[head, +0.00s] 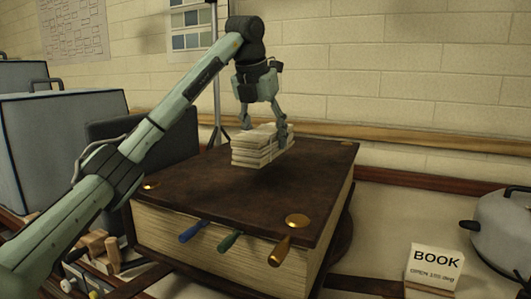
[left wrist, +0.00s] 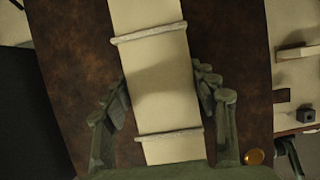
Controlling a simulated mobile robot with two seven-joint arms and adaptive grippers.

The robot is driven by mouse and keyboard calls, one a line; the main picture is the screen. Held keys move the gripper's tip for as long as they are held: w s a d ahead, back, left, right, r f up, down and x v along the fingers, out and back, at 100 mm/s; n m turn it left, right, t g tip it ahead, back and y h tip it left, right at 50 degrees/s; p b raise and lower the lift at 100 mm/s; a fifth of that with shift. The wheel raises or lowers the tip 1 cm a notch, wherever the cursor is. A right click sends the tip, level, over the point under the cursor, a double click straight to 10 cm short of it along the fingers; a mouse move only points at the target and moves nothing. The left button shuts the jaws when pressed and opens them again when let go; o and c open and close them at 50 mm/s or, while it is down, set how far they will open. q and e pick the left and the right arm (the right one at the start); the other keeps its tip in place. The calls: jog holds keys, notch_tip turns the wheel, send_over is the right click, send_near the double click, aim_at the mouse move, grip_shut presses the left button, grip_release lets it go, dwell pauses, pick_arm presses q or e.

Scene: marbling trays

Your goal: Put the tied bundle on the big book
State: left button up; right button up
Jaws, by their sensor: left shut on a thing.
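The tied bundle (head: 258,146) is a stack of cream sheets. In the left wrist view the bundle (left wrist: 160,75) runs lengthwise between the fingers, with two pale ties across it. My left gripper (head: 265,133) points down and is shut on the bundle's sides; its fingers also show in the left wrist view (left wrist: 164,94). The big book (head: 215,200) lies flat with a dark brown cover, brass corner studs and thick cream pages. The bundle is over the far part of its cover; I cannot tell whether it touches the cover.
Blue, green and brass-coloured handles stick out at the book's front edge. A BOOK card (head: 434,268) and a grey lidded pot (head: 502,228) stand at the right. Blue-grey cases (head: 60,140) and small wooden blocks (head: 97,243) are at the left. The cover's front is clear.

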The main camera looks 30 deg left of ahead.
pick_arm(q)
notch_tip(320, 180, down, 4)
jog(key=shift+r, duration=0.1)
jog(key=o, duration=1.5)
jog(key=shift+o, duration=0.2)
jog(key=v, duration=1.2)
jog(key=shift+s, duration=0.1)
jog(key=x, duration=1.1)
jog(key=shift+f, duration=0.3)
jog(key=shift+w, duration=0.3)
jog(key=shift+r, duration=1.8)
